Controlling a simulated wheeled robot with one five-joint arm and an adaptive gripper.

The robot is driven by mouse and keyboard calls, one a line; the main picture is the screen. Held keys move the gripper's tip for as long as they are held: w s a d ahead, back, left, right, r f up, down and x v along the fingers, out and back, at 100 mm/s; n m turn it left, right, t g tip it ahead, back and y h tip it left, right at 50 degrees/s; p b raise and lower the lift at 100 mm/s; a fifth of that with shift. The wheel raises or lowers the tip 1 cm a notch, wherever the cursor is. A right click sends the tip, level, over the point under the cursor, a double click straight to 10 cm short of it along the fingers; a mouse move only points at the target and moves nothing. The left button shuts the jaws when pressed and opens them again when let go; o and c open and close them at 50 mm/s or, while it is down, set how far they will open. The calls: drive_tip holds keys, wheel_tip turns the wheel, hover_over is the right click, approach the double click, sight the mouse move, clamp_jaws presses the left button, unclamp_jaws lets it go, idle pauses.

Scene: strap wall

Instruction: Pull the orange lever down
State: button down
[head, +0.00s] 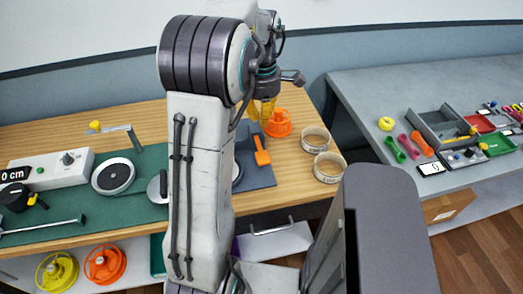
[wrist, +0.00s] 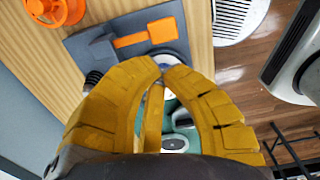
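The orange lever (head: 262,151) stands on a dark grey base plate (head: 257,178) on the wooden bench, just right of my arm in the head view. In the wrist view the lever (wrist: 145,33) lies across the plate (wrist: 85,48), beyond my fingertips. My gripper (wrist: 166,66) has yellow fingers that curve in until their tips nearly meet, with nothing held between them. In the head view my gripper (head: 262,108) hangs above and behind the lever, apart from it. My arm hides part of the plate.
An orange handwheel (head: 278,124) stands behind the lever, close to my gripper. Two round containers (head: 316,140) (head: 329,167) stand to the right. A green mat (head: 75,215) with instruments lies left. A grey side table (head: 410,80) holds tools and a tray.

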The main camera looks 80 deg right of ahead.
sight(262, 156)
wheel_tip(262, 156, down, 13)
drive_tip(key=shift+r+p, duration=0.1)
drive_tip(key=shift+p, duration=0.35)
drive_tip(key=shift+a+f+b, duration=0.15)
drive_tip(key=shift+f+b, duration=0.5)
drive_tip(key=shift+b, duration=0.05)
idle(0.4)
drive_tip(key=shift+f+b, duration=0.7)
drive_tip(key=shift+b, duration=0.05)
wheel_tip(262, 156, down, 3)
drive_tip(key=b, duration=0.3)
drive_tip(key=shift+f, duration=0.2)
